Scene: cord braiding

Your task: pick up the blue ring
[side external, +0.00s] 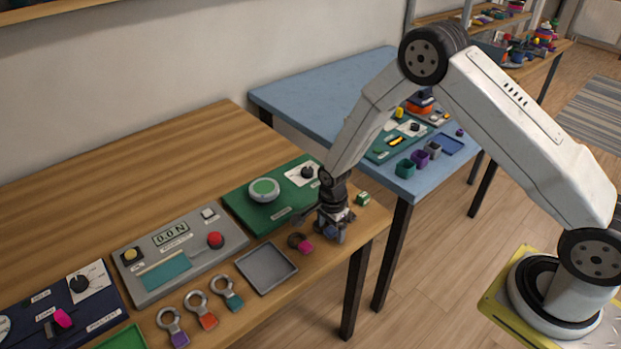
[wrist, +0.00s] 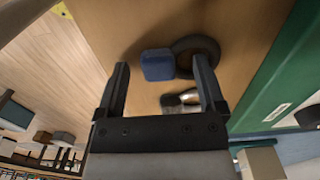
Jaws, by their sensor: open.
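The blue ring shows in the wrist view as a blue block-shaped tab (wrist: 158,65) beside a dark round ring (wrist: 193,46), on the wooden table. My gripper (wrist: 161,63) is open, with the blue tab between its fingertips as seen from the wrist. The right finger overlaps part of the dark ring; whether it touches cannot be told. In the side view my gripper (side external: 331,232) is low over the table's right end, with a bit of blue (side external: 331,231) showing among its fingers and most of the ring hidden.
A pink-tabbed ring (side external: 304,246) lies just left of my gripper. Purple (side external: 178,339), orange (side external: 207,320) and teal (side external: 233,303) tabbed rings lie along the front edge.

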